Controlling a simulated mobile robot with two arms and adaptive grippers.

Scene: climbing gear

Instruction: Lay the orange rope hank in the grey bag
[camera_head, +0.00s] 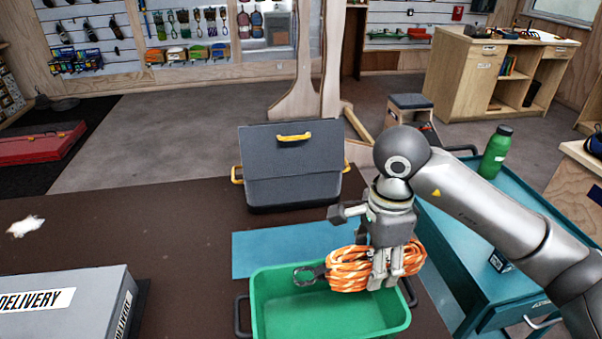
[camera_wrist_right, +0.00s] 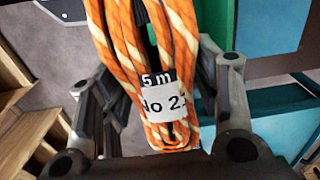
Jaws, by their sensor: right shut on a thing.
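The orange rope hank (camera_head: 348,268), with white flecks, is gripped by my right gripper (camera_head: 386,272) over the right back part of a green bin. A dark ring or clip (camera_head: 308,275) shows at its left end. In the right wrist view the hank (camera_wrist_right: 180,40) lies between the fingers and bears a label reading "5 m" and "No 2", partly cut off. The grey bag (camera_head: 290,188), a dark boxy case with yellow handles, stands behind the bin on the brown table. Its inside cannot be made out. My left gripper is not in view.
The green bin (camera_head: 275,313) with dark side handles is at the front. A blue mat (camera_head: 262,254) lies between it and the bag. A grey delivery box (camera_head: 95,300) is front left. A teal cart (camera_head: 540,215) with a green bottle (camera_head: 495,152) stands right. The table's left middle is mostly clear.

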